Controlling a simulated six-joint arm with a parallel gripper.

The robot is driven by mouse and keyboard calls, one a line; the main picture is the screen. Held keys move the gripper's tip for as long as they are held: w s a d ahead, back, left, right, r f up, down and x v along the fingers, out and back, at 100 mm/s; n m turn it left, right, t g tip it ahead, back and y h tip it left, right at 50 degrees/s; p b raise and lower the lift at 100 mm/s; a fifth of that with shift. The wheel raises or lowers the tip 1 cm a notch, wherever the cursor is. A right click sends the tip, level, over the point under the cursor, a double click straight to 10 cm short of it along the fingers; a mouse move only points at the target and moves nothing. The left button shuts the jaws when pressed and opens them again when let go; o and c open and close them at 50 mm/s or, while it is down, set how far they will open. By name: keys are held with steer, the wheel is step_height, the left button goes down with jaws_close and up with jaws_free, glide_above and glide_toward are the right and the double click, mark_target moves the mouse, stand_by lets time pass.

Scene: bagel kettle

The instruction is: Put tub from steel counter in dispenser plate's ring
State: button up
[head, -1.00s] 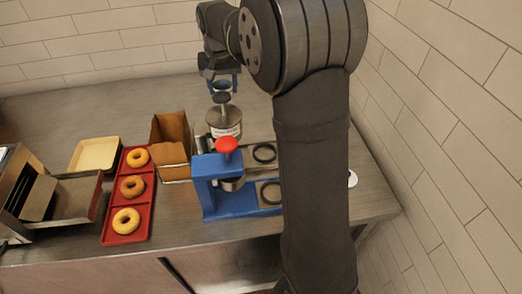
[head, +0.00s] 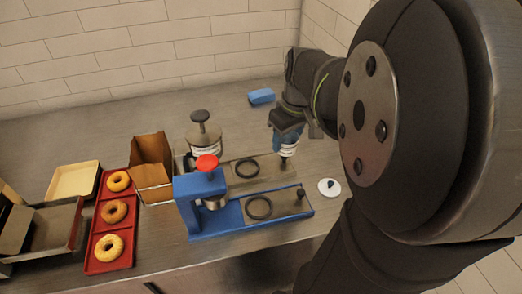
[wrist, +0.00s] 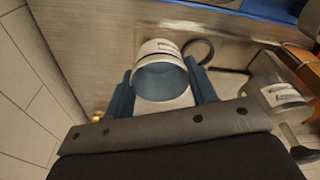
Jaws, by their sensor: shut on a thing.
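In the wrist view my gripper (wrist: 162,92) is shut on a pale tub (wrist: 160,78) with a dark-lettered label, one blue finger on each side. In the head view my gripper (head: 287,132) holds the tub (head: 288,151) over the right part of the grey dispenser plate (head: 268,172). The plate's black ring (head: 247,168) lies left of the tub. In the wrist view the ring (wrist: 199,50) shows just beside the tub, which is not inside it. I cannot tell how high the tub is above the plate.
A canister with a plunger (head: 203,137) stands at the plate's left end. A blue press (head: 188,208) with a red knob and another ring (head: 259,207) is in front. A white disc (head: 329,187) lies right. A blue block (head: 261,96) lies behind on clear counter.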

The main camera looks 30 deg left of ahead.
steer(key=s+a+f, duration=0.1)
steer(key=a+f, duration=0.1)
steer(key=a, duration=0.1)
steer(key=s+a+f, duration=0.1)
steer(key=a+f, duration=0.1)
steer(key=a, duration=0.2)
steer(key=s+a+f, duration=0.1)
steer(key=a+f, duration=0.2)
steer(key=shift+a, duration=0.35)
steer(key=shift+f, duration=1.85)
steer(key=shift+f, duration=0.1)
steer(key=o, duration=1)
step_height(320, 180, up, 12)
steer(key=d, duration=0.1)
steer(key=shift+s+d, duration=0.3)
